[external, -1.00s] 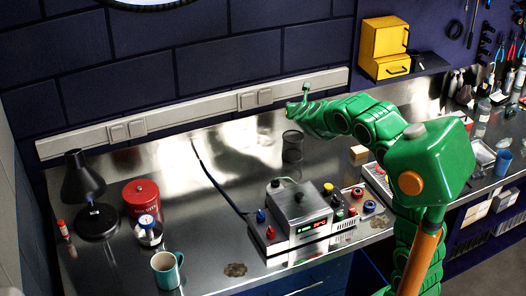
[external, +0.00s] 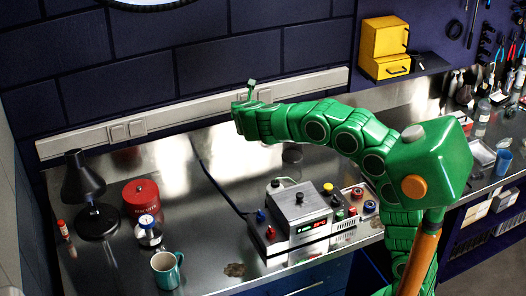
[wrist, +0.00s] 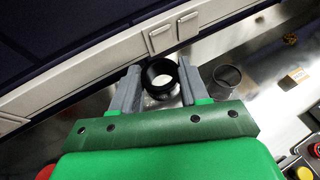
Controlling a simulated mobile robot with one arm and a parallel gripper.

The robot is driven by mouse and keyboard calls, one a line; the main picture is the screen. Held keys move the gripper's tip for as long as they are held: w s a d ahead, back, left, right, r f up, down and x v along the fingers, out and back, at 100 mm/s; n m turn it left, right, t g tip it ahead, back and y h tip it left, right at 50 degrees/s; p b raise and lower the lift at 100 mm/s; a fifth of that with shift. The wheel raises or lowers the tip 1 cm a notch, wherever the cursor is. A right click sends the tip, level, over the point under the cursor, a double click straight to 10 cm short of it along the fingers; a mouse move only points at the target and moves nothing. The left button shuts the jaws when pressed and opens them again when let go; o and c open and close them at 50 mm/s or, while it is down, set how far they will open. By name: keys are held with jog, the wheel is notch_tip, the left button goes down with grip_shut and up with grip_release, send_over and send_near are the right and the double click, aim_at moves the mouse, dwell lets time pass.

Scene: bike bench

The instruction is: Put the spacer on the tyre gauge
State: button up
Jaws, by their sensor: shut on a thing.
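The spacer (wrist: 150,70), a black ring, is between the two grey fingers of my gripper (wrist: 160,82) in the wrist view. The fingers are shut on its sides and I see bench through its hole. In the external view the end of my arm is above the back of the bench, and the fingers and spacer are hidden. The tyre gauge (external: 148,224), with a round pale dial, is on the left part of the bench, in front of the red tin. It is well to the left of my gripper and apart from it.
A red tin (external: 140,196), a black lamp (external: 95,218) and a teal mug (external: 167,270) surround the gauge. A power unit (external: 298,222) stands mid-bench. A mesh cup (wrist: 228,78) is right of my fingers. The wall trunking (external: 190,112) runs behind.

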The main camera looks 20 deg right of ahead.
jog(key=s+a+f+n+y, duration=0.1)
jog(key=s+a+f, duration=0.2)
jog(key=s+a, duration=1.15)
jog(key=s+a+f, duration=0.3)
jog(key=s+a, duration=0.8)
jog(key=a, duration=0.6)
send_over(146, 222)
jog(key=s+d, duration=0.1)
jog(key=shift+t+y, duration=0.3)
notch_tip(146, 222, down, 8)
jog(key=shift+s+f, duration=0.1)
jog(key=shift+f, duration=0.05)
jog(key=shift+w+a+f, duration=0.3)
jog(key=shift+f, duration=0.2)
jog(key=shift+w+a+f, duration=0.25)
jog(key=shift+w+f, duration=0.05)
jog(key=shift+f, duration=1.6)
jog(key=o, duration=1.1)
jog(key=shift+f, duration=0.1)
jog(key=shift+c, duration=0.2)
